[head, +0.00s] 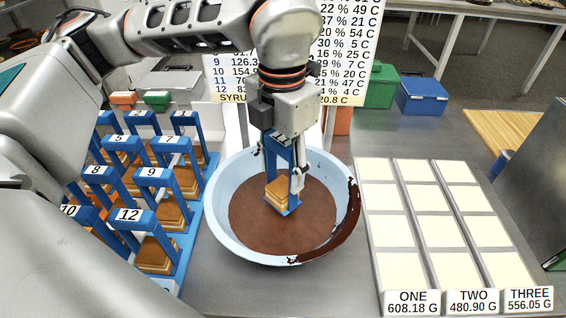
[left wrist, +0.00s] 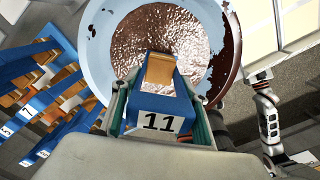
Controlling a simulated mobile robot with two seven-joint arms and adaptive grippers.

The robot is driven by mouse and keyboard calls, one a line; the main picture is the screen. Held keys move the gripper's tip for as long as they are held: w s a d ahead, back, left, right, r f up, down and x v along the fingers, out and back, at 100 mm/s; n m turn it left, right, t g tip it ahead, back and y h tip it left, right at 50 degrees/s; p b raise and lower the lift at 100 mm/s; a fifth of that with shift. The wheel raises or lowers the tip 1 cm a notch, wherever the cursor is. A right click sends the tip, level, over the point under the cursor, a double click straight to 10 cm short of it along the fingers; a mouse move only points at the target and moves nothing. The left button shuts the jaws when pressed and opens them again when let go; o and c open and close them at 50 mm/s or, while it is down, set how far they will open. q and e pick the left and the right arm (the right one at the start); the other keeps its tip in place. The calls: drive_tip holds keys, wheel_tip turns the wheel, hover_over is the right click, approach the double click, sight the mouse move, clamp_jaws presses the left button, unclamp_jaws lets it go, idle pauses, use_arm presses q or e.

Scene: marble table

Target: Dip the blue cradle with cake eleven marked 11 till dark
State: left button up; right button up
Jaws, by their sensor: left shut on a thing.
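My left gripper (head: 281,160) is shut on the top of the blue cradle marked 11 (left wrist: 158,117). The cradle also shows in the head view (head: 279,152), upright over the bowl. A layered cake (head: 279,193) sits on its base, with a tan-brown top and pale sides. The pale blue bowl (head: 222,222) holds brown liquid chocolate (head: 265,228). The cradle's base looks at or just above the chocolate; I cannot tell if it touches. In the left wrist view the cake (left wrist: 159,70) looks tan, not dark. My right gripper is not clearly seen in the head view.
A blue rack (head: 190,235) with several numbered cradles stands left of the bowl. Pale tiles in three columns (head: 405,230) lie to the right, with labels ONE (head: 412,302), TWO and THREE. A printed board (head: 345,50) stands behind the bowl. Chocolate streaks mark the bowl's right rim.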

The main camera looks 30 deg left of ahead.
sight(282, 186)
use_arm(q)
drive_tip(key=shift+f+b, duration=0.95)
drive_tip(key=shift+f, duration=0.75)
drive_tip(key=shift+f+b, duration=0.55)
drive_tip(key=shift+f, duration=0.7)
drive_tip(key=shift+f+b, duration=0.7)
drive_tip(key=shift+f, duration=0.25)
drive_tip(key=shift+f, duration=0.2)
